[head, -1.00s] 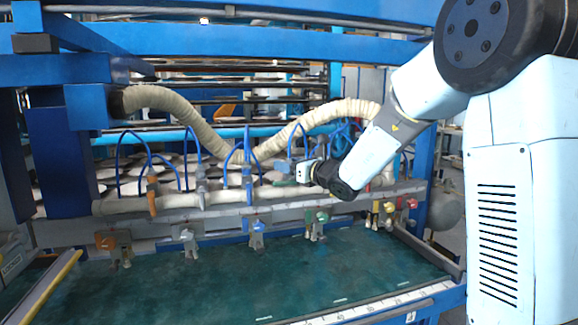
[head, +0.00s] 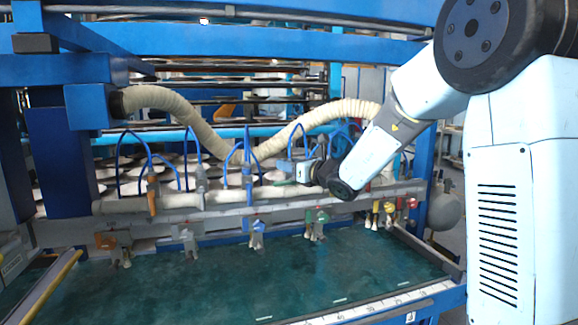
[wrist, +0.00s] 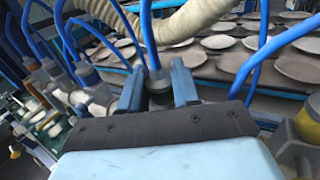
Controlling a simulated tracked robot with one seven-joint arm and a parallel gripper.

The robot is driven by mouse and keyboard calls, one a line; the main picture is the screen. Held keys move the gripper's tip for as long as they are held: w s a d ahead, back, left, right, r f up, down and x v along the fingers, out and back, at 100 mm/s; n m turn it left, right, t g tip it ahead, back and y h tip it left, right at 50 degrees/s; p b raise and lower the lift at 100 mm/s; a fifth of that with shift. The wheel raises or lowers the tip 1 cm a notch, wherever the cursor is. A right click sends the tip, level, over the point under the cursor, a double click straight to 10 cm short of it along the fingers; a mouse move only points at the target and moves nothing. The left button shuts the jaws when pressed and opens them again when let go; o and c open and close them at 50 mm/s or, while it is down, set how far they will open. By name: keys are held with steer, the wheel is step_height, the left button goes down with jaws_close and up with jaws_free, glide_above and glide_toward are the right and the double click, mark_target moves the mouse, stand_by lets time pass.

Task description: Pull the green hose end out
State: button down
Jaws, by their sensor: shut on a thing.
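My gripper (wrist: 158,88) is at the row of hose ends along the pale pipe, right of the middle in the head view (head: 288,172). Its two blue fingers are closed around a dark, dull hose end (wrist: 158,78) in the wrist view. A blue hose rises from that end. Only a small green patch (head: 285,183) shows beside the fingers in the head view. The fingers hide much of the held end, and I cannot tell if it is still seated in the pipe.
An orange hose end (head: 152,195) and a grey one (head: 200,185) stand to the left on the pale pipe (head: 180,201). A ribbed beige duct (head: 185,110) and blue hoses lie close by. The green table (head: 210,285) is clear.

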steer(key=shift+r, duration=1.3)
steer(key=c, duration=0.9)
jaws_free()
steer(key=shift+o, duration=0.2)
steer(key=shift+d, duration=0.1)
steer(key=v, duration=1.3)
steer(key=shift+s+d, duration=0.25)
steer(key=shift+f, duration=0.1)
